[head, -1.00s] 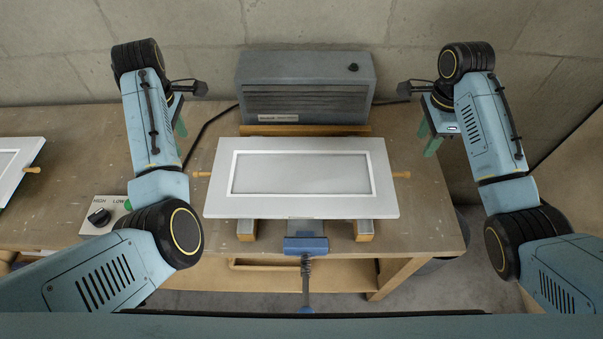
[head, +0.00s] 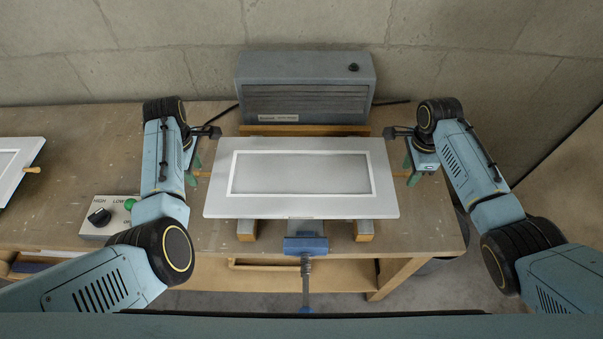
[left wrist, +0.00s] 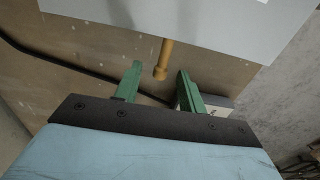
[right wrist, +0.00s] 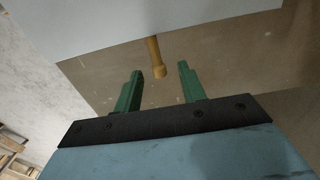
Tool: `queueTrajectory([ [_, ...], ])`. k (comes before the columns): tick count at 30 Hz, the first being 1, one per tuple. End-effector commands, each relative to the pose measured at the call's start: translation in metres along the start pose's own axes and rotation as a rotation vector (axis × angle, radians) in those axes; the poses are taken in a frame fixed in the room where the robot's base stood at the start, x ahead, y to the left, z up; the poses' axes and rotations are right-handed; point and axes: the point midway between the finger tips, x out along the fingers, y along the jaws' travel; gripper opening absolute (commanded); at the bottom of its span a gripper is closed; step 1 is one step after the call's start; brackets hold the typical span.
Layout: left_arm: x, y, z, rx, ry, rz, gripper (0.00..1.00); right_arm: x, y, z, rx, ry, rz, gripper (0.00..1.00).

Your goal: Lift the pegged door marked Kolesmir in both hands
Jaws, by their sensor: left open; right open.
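The white framed door (head: 300,211) with a grey inset panel lies level on blocks over the bench. I cannot read a Kolesmir mark on it. A wooden peg juts from each short side: the left peg (left wrist: 165,58) and the right peg (right wrist: 154,55). My left gripper (left wrist: 158,72) is open, with the left peg's end at the gap between its green fingertips. My right gripper (right wrist: 160,71) is open in the same way, with the right peg's end between its fingertips. Neither gripper visibly touches a peg.
A grey heater-like box (head: 306,90) stands behind the door. A blue clamp (head: 306,244) is at the bench's front edge. A HIGH/LOW switch box (head: 100,230) sits front left. Another white pegged door (head: 37,150) lies at the far left. A concrete wall (head: 300,25) closes the back.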

Motion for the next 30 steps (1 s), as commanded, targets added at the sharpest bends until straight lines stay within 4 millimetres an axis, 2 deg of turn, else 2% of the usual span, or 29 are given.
queueTrajectory([
  [4,-0.0001,-0.0001,-0.0001,0.0,0.0,-0.001,0.38,-0.0002,0.0,0.0002,0.0,0.0,0.0,0.38],
  [13,-0.0003,-0.0001,0.0001,0.001,0.0,-0.001,0.0,-0.0004,0.0,0.0002,0.0,0.0,0.0,0.0],
  [30,-0.0005,0.0,0.0003,0.001,0.0,-0.001,0.0,-0.0006,-0.0001,0.0001,0.0,0.0,0.0,0.0],
])
